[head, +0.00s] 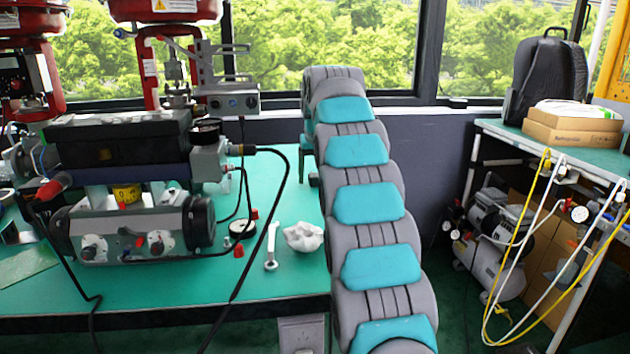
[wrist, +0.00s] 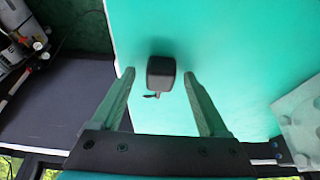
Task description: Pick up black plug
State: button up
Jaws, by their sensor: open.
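The black plug (wrist: 161,74) shows in the wrist view as a small dark block with rounded edges and a small dark piece at its lower edge. It is over the green table top (wrist: 230,50), close to the table's left edge in that view. My gripper (wrist: 160,76) is open, with one finger on each side of the plug. Gaps show between the fingers and the plug. I cannot tell how far the fingertips are above the table. In the head view my arm hides the gripper, and I cannot make out the plug there.
In the head view a valve positioner (head: 125,155) with cables stands on the table's left part. A wrench (head: 272,245) and crumpled white cloth (head: 303,236) lie near my arm. A second table (head: 490,127) with cardboard boxes (head: 572,128) is at right, an air compressor (head: 495,245) below it.

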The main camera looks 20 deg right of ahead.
grip_shut()
dwell(0.6)
